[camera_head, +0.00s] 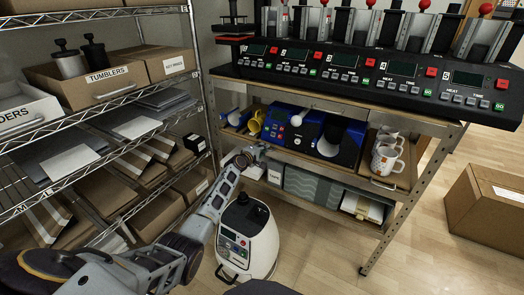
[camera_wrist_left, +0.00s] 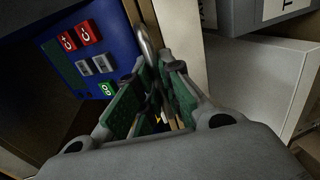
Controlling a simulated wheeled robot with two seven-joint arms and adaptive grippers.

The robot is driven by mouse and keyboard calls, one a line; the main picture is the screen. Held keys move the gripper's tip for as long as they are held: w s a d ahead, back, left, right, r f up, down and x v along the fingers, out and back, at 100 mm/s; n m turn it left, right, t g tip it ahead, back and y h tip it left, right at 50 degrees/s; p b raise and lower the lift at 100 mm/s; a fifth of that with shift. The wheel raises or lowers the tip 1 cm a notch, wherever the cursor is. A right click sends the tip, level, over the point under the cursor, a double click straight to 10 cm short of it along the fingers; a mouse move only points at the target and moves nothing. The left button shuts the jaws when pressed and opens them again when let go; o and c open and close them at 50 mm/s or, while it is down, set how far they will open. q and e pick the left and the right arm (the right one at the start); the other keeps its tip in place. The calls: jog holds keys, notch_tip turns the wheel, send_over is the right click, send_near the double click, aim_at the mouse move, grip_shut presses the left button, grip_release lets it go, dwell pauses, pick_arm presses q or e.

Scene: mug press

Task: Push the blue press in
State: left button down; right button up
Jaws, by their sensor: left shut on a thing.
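The blue press (camera_head: 284,125) sits on the middle wooden shelf of the bench, with a blue part and dark opening to its right. In the left wrist view its blue panel (camera_wrist_left: 95,40), with red, grey and green buttons, fills the upper left. My left gripper (camera_head: 257,152) is at the front edge of that shelf, just below and left of the press. In the left wrist view its green-padded fingers (camera_wrist_left: 152,95) are closed around a curved metal handle (camera_wrist_left: 147,45) beside the panel. Where the handle is fixed is hard to tell. My right gripper is not in view.
A row of black presses (camera_head: 365,72) covers the bench top. A wire rack (camera_head: 95,125) with boxes is at left. A white machine (camera_head: 247,235) stands on the floor below my arm.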

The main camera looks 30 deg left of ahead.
pick_arm(q)
jog(key=c, duration=1.9)
grip_release()
jog(key=shift+w+r, duration=0.15)
jog(key=shift+r, duration=0.05)
jog(key=o, duration=0.4)
jog(key=shift+w+f, duration=0.15)
jog(key=shift+f, duration=0.05)
jog(key=shift+c, duration=0.2)
jog(key=shift+s, duration=0.2)
jog(key=d+v, duration=0.1)
jog(key=v, duration=1)
jog(key=shift+s+a+r, duration=0.2)
jog(key=shift+s+a, duration=0.2)
